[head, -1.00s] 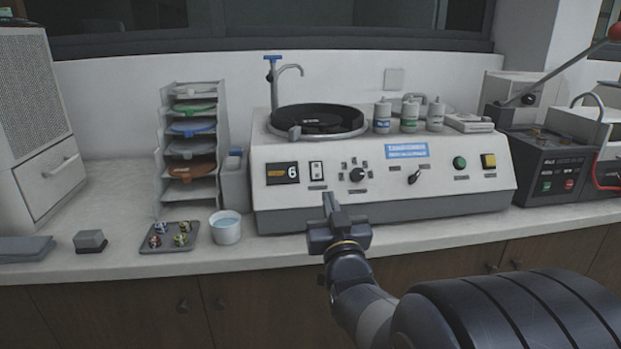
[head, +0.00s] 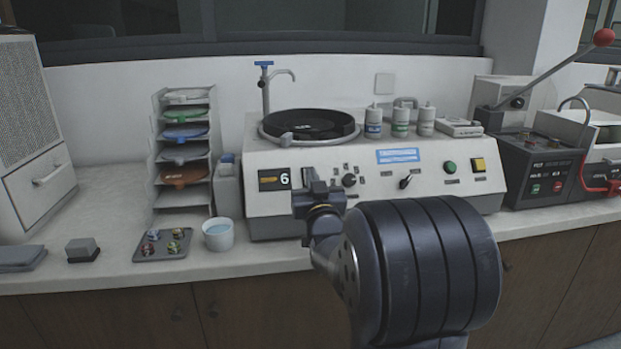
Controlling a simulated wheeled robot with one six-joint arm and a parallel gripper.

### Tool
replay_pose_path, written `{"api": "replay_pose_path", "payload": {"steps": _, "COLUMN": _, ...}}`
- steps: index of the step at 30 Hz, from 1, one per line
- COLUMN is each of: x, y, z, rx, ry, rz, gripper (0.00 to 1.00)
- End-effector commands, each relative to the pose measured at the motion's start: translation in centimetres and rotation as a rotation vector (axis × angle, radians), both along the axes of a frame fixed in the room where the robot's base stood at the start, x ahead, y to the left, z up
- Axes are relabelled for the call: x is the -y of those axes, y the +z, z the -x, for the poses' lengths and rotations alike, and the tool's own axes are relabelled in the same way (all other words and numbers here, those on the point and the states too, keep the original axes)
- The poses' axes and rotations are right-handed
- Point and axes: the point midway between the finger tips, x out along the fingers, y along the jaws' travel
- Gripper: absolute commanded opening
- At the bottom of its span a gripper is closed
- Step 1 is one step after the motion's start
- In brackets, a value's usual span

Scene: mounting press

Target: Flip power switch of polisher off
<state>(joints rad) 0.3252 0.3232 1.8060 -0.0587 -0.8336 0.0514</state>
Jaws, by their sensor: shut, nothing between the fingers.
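The polisher (head: 345,203) is a white bench machine with a sloped front panel and a black round platen (head: 308,124) on top. Its panel carries a black display (head: 273,179) reading 6, a round knob (head: 349,180), a lever-like switch (head: 405,182), a green button (head: 449,167) and a yellow-and-black switch (head: 478,165). My gripper (head: 311,176) is shut and empty, in front of the panel just right of the display. It hides the white rocker switch seen there earlier. I cannot tell whether the fingertips touch the panel.
Left of the polisher stand a white cup (head: 218,236), a sample tray (head: 163,247), a rack of coloured discs (head: 157,160) and a grey block (head: 82,250). Several bottles (head: 400,121) stand behind the panel. A dark press (head: 538,165) stands to the right.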

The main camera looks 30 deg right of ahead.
Motion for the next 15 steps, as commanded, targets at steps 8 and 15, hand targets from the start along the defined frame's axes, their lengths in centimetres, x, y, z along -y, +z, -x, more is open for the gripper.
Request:
{"api": "replay_pose_path", "payload": {"steps": 8, "x": 0.5, "y": -1.0, "z": -1.8, "rx": 0.002, "ry": 0.000, "rz": 0.001, "gripper": 0.00}}
{"api": "replay_pose_path", "payload": {"steps": 15, "x": 0.6, "y": -1.1, "z": -2.0, "rx": 0.003, "ry": 0.000, "rz": 0.001, "gripper": 0.00}}
